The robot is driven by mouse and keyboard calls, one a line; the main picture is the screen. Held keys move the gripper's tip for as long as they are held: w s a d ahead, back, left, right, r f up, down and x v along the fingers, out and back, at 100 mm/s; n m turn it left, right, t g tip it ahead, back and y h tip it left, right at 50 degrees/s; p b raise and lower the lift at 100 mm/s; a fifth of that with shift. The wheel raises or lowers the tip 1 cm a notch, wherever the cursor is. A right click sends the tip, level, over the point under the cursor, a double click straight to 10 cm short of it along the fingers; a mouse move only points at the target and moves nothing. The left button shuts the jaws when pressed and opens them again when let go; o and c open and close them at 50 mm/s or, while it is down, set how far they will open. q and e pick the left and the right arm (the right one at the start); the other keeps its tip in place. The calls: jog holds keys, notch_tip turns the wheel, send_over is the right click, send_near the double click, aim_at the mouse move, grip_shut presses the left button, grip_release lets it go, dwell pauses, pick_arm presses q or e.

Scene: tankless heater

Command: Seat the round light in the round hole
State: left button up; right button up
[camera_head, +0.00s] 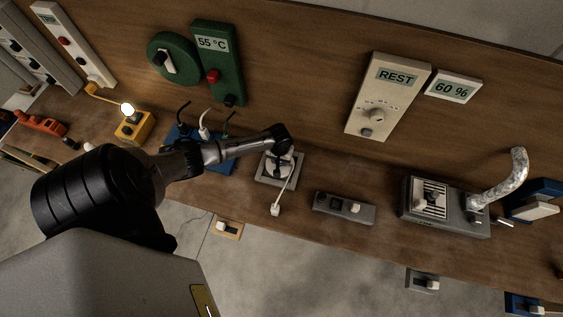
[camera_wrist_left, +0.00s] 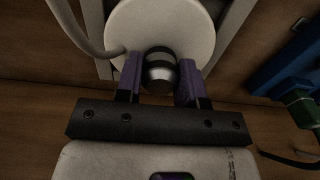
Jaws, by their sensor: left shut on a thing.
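The round light (camera_wrist_left: 185,22) is a white disc with a dark and silver neck on its near side. My left gripper (camera_wrist_left: 161,82) is shut on this neck with its purple fingers on both sides. In the head view the light (camera_head: 279,168) sits over or on a square grey frame (camera_head: 268,182) on the bench, with my gripper (camera_head: 280,152) over it. The disc covers the frame's middle, so I cannot see the round hole or tell whether the disc is seated. My right gripper is not in view.
A white cable runs from the light to a small white plug (camera_head: 275,210) near the bench edge. A blue block (camera_head: 222,160) with plugs stands to the left. A grey switch box (camera_head: 344,208) and a grey unit with a silver hose (camera_head: 445,208) stand to the right.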

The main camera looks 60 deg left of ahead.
pick_arm(q)
jog(key=shift+f+b, duration=0.5)
jog(key=shift+f, duration=0.35)
dwell(0.8)
jog(key=o, duration=1.1)
notch_tip(320, 180, up, 14)
jog(key=shift+f+p, duration=0.1)
jog(key=shift+p, duration=0.5)
dwell(0.5)
